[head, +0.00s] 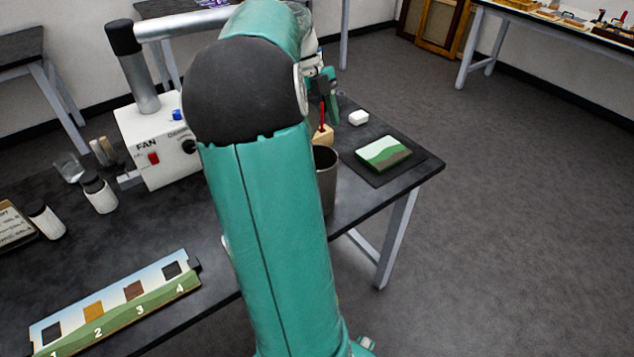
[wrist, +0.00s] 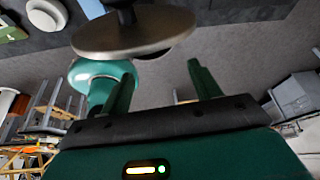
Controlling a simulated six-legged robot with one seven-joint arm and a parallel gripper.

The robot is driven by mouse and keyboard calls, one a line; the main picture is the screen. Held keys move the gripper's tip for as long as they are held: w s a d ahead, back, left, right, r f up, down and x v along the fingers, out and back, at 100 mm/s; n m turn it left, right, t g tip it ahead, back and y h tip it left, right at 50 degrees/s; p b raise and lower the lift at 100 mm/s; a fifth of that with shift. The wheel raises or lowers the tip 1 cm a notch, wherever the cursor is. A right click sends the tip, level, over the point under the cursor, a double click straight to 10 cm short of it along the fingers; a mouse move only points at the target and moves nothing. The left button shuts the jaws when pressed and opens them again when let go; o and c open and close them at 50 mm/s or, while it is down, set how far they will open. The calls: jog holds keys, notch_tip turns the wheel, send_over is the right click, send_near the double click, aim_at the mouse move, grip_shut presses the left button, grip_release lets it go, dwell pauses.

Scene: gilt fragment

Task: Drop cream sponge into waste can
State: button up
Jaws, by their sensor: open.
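A small cream-white block (head: 358,117), which looks like the cream sponge, lies on the dark table near its back edge. A rounded cream piece in the wrist view (wrist: 46,14) looks like the same thing, at the top left. The waste can (head: 327,182) is a dark grey-brown cylinder at the table's front side, partly hidden behind my arm. My gripper (head: 329,92) is above the table's far part, mostly hidden by my arm in the head view. In the wrist view my gripper (wrist: 162,84) has its two fingers apart with nothing between them.
A green-and-brown painted piece (head: 384,153) lies on a dark mat right of the can. A wooden block (head: 323,136) with a red-handled tool stands behind the can. A fan box (head: 158,145), bottles and a numbered panel (head: 118,306) are left. A round disc (wrist: 135,32) is close above my fingers.

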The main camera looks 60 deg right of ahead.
jog(key=v, duration=1.3)
jog(key=w+a+f+n+t+h, duration=0.1)
jog(key=w+a+f+n+t, duration=0.15)
jog(key=a+n, duration=0.9)
jog(key=w+a+f+n+t+h, duration=0.1)
jog(key=w+a+n+t, duration=0.25)
jog(key=a+n, duration=0.85)
jog(key=s+a+f+n+t, duration=0.2)
jog(key=a+f+n, duration=0.2)
jog(key=a+n, duration=0.4)
jog(key=s+a+f+n+t, duration=0.1)
jog(key=s+a+f+n, duration=0.2)
jog(key=a, duration=1)
notch_tip(320, 180, down, 2)
jog(key=n, duration=0.5)
jog(key=shift+a+f+t+y, duration=0.15)
jog(key=shift+t+y, duration=0.15)
jog(key=shift+t, duration=0.1)
jog(key=shift+n, duration=0.25)
jog(key=c, duration=0.6)
